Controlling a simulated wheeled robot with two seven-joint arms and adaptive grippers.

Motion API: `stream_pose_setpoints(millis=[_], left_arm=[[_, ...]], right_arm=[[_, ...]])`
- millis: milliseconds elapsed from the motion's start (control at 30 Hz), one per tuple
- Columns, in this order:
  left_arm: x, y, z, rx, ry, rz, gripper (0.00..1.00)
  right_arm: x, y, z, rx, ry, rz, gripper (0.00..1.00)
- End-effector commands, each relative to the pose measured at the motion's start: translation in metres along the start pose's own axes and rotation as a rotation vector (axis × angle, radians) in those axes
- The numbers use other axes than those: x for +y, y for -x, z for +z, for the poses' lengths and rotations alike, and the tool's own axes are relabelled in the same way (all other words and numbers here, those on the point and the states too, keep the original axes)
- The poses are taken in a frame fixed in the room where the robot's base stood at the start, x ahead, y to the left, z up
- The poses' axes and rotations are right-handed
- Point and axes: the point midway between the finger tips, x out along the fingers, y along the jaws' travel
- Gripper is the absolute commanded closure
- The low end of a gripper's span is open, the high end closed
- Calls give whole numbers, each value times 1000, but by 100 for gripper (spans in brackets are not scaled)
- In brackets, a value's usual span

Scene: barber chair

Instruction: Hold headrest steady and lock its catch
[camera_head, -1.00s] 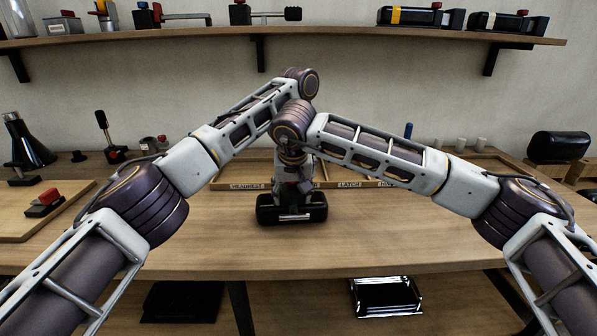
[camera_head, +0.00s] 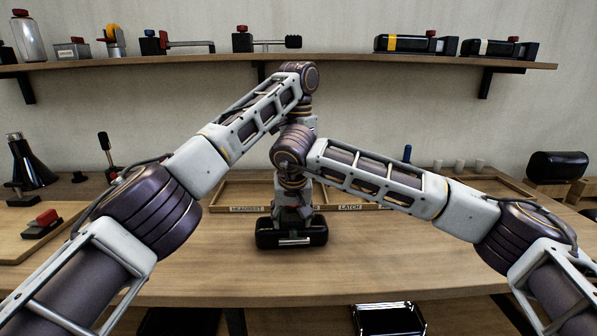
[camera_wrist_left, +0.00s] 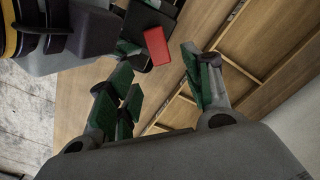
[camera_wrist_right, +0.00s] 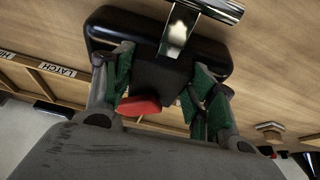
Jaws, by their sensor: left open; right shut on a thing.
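The black padded headrest (camera_head: 291,233) sits on the workbench below my crossed forearms. In the right wrist view its dark cushion (camera_wrist_right: 112,30) carries a shiny metal bar and a dark block (camera_wrist_right: 160,75). My right gripper (camera_wrist_right: 158,92) is shut on that block, with green pads on both sides. A red catch tab (camera_wrist_right: 140,106) shows by the block. It also shows in the left wrist view (camera_wrist_left: 157,45), beyond the fingertips of my left gripper (camera_wrist_left: 165,80). That gripper is open and empty, apart from the tab. In the head view my right arm hides the left fingers.
A shallow wooden tray (camera_head: 240,188) with labelled compartments, one marked LATCH, lies behind the headrest. A board with a red-topped black part (camera_head: 42,223) is at left. The bench front is clear.

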Motion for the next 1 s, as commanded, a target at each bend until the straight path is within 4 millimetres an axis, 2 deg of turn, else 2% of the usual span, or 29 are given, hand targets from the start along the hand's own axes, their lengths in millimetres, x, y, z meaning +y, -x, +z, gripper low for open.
stream_pose_setpoints(millis=[200,467,600,767,1000], left_arm=[[0,0,0,0,0,0,51],[-7,-9,3,-10,10,13,85],[-26,-16,10,-9,41,42,100],[-60,-23,26,10,100,118,100],[-110,-24,49,103,179,314,100]], right_arm=[[0,1,-1,2,0,-1,100],[0,1,-1,2,-1,-1,100],[0,1,-1,3,-1,-1,100],[0,1,-1,3,-1,-1,100],[0,1,-1,3,-1,-1,100]])
